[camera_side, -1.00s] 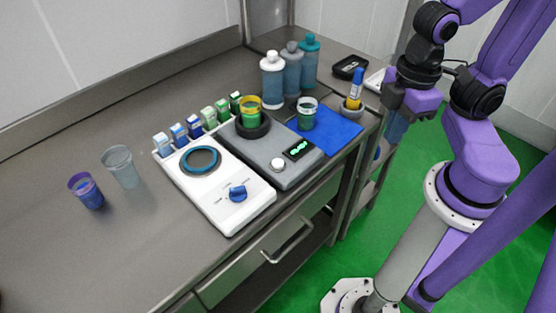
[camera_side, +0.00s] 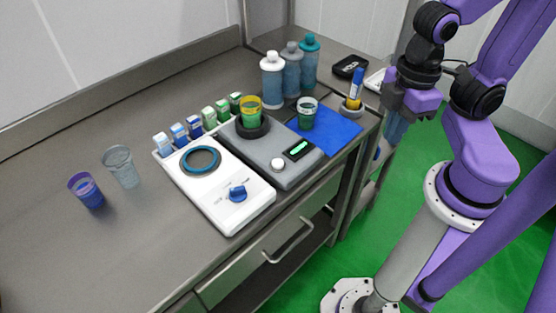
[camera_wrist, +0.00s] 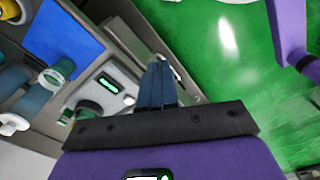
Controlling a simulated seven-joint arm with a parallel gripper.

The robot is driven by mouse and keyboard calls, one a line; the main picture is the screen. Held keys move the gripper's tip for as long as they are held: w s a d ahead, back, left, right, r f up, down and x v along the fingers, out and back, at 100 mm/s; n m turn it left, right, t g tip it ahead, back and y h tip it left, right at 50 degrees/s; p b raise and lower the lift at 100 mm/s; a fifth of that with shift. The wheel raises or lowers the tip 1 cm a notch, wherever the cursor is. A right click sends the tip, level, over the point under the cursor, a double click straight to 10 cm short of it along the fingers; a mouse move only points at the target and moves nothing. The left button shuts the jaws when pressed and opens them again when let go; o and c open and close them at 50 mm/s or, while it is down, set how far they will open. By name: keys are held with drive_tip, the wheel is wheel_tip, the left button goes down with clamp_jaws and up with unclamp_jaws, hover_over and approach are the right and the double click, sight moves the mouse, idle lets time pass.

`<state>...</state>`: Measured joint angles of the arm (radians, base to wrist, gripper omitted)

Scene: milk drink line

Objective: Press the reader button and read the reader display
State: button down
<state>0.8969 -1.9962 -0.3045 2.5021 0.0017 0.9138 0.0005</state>
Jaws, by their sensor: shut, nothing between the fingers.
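The grey reader (camera_side: 265,150) stands near the bench's front edge, with a round white button (camera_side: 278,164) on its top. Its black display (camera_side: 299,149) is lit green; the characters are too small to read. A yellow-rimmed cup with green contents (camera_side: 249,113) sits in the reader's dark ring. My gripper (camera_side: 395,132) is shut and empty, pointing down to the right of the bench, well apart from the reader. In the wrist view the shut fingers (camera_wrist: 157,72) are beside the reader, where the lit display (camera_wrist: 108,84) and the button (camera_wrist: 129,100) show.
A white device with a blue knob (camera_side: 237,192) adjoins the reader on the left. A cup (camera_side: 307,115) stands on a blue mat (camera_side: 338,132). Several bottles (camera_side: 272,80) stand behind. A holder with a marker (camera_side: 353,100) is at the right. Two cups (camera_side: 86,192) stand left.

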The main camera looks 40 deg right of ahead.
idle(0.4)
drive_tip(key=n+t+y, duration=0.2)
drive_tip(key=n+t, duration=0.7)
drive_tip(key=n, duration=2.6)
hover_over(281, 164)
drive_tip(key=shift+f, duration=1.75)
drive_tip(key=shift+f, duration=0.1)
drive_tip(key=shift+f, duration=4.3)
